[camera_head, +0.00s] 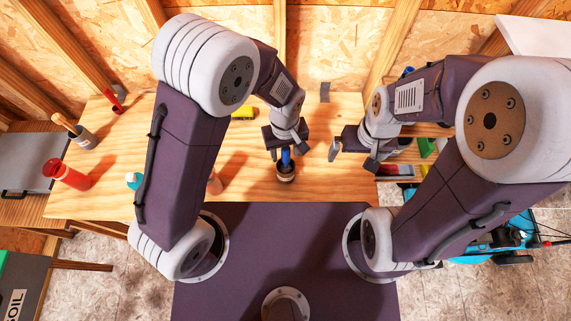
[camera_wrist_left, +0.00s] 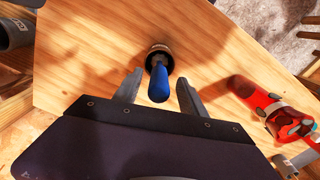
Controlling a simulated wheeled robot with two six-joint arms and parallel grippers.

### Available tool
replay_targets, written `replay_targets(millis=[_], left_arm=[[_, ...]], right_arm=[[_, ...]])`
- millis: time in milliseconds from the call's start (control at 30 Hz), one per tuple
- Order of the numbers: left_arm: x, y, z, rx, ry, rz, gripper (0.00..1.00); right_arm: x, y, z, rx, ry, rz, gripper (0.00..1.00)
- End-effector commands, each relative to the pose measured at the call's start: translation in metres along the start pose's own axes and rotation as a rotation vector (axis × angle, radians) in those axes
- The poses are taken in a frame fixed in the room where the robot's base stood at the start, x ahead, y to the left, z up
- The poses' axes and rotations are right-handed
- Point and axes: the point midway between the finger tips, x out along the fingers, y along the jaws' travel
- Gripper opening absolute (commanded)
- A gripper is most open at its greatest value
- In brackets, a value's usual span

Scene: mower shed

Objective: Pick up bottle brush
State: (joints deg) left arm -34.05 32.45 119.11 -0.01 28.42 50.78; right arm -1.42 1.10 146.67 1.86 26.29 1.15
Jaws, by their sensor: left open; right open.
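The bottle brush (camera_head: 286,157) has a blue handle and stands upright in a small dark cup (camera_head: 286,174) near the front of the wooden bench. In the left wrist view the blue handle (camera_wrist_left: 158,84) points up at the camera, with the dark cup around its base. My left gripper (camera_head: 283,154) is open just above the cup. Its two fingers (camera_wrist_left: 158,92) lie on either side of the handle, with gaps showing, and hold nothing. My right gripper (camera_head: 350,158) is open and empty to the right of the cup. The brush's bristles are hidden inside the cup.
The wooden bench (camera_head: 120,195) is mostly clear. At its left are a red bottle (camera_head: 66,174) and a cup with a brush (camera_head: 77,130). A yellow item (camera_head: 243,112) lies behind my left arm. Bins with coloured items (camera_head: 398,171) are at the right.

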Motion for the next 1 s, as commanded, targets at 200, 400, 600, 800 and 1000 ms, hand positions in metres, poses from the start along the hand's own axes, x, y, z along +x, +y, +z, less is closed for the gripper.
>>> replay_targets(millis=[200,400,600,800,1000], left_arm=[[0.032,0.001,0.001,0.000,-0.002,-0.003,0.49],[0.035,0.001,0.000,0.000,0.000,0.000,0.49],[0.034,0.001,0.000,0.000,0.000,0.000,0.01],[0.034,0.001,0.000,0.000,0.000,0.000,0.00],[0.018,0.002,-0.001,0.000,0.003,0.004,0.00]], right_arm=[[-0.006,0.000,-0.001,0.000,0.000,0.000,1.00],[-0.005,0.000,-0.001,0.000,0.000,0.000,1.00],[-0.005,0.000,-0.001,0.000,0.000,0.000,1.00],[-0.005,0.000,-0.001,0.000,0.000,0.000,1.00],[-0.004,0.000,0.000,0.000,0.000,0.000,1.00]])
